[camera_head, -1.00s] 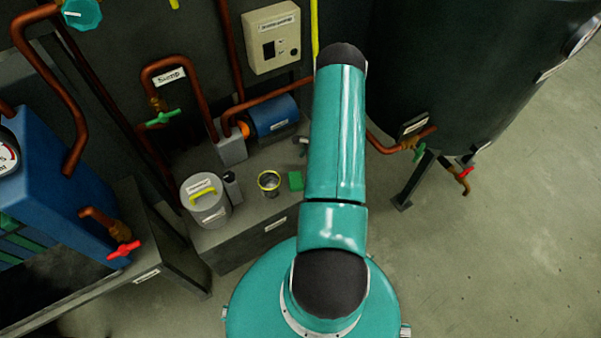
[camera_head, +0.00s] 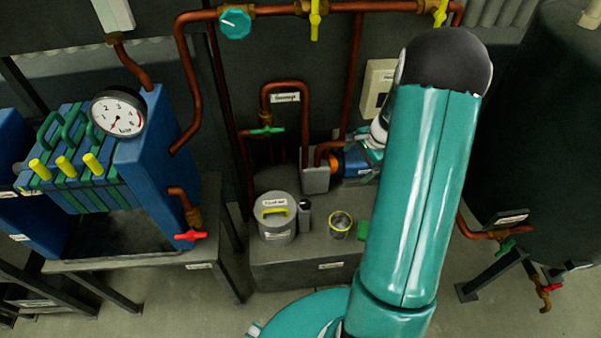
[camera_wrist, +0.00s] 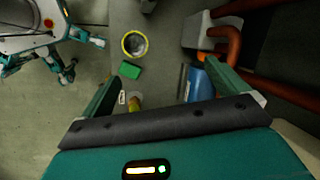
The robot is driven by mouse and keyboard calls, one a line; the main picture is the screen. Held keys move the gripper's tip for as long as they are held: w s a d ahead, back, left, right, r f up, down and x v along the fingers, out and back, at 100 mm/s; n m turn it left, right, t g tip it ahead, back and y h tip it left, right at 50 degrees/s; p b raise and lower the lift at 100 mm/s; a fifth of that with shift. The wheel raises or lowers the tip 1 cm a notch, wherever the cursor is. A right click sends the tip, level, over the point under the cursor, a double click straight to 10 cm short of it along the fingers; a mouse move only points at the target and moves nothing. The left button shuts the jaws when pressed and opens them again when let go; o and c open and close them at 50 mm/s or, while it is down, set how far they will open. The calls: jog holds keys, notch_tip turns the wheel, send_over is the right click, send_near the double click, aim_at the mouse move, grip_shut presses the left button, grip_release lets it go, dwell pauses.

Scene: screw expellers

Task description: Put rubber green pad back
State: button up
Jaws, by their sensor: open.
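The green pad (camera_head: 363,231) lies on the low grey bench, partly hidden behind my arm in the head view. In the wrist view the whole pad (camera_wrist: 130,70) shows as a small green block beside a yellow-rimmed cup (camera_wrist: 135,44). My gripper (camera_wrist: 162,84) is open and empty, its two fingers spread wide. It is above the bench, and the pad appears beyond the fingertips, nearer the left finger. The pad is apart from both fingers. In the head view my arm hides most of the gripper.
The grey bench (camera_head: 290,264) also holds a lidded canister (camera_head: 277,222), a small dark bottle (camera_head: 304,216) and the cup (camera_head: 340,225). A blue motor (camera_head: 352,166) and copper pipes (camera_head: 285,87) stand behind. A blue filter press (camera_head: 152,145) is left; a dark tank (camera_head: 535,130) is right.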

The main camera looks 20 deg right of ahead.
jog(key=s+a+r+n+h, duration=0.15)
jog(key=a+r+n, duration=0.25)
jog(key=a+r, duration=0.5)
jog(key=s+a+r+n, duration=0.2)
jog(key=a+r+n, duration=0.3)
jog(key=a+r, duration=0.45)
jog(key=s+a+r+n+t, duration=0.1)
jog(key=s+a+r+n, duration=0.3)
jog(key=s, duration=0.3)
jog(key=s+a+r+n+t+h, duration=0.1)
jog(key=s+a+r+n, duration=0.3)
jog(key=s, duration=0.4)
notch_tip(320, 180, up, 2)
jog(key=shift+a+r+n+t, duration=0.15)
jog(key=shift+a+n+t, duration=0.2)
jog(key=shift+a, duration=0.3)
jog(key=shift+s, duration=0.1)
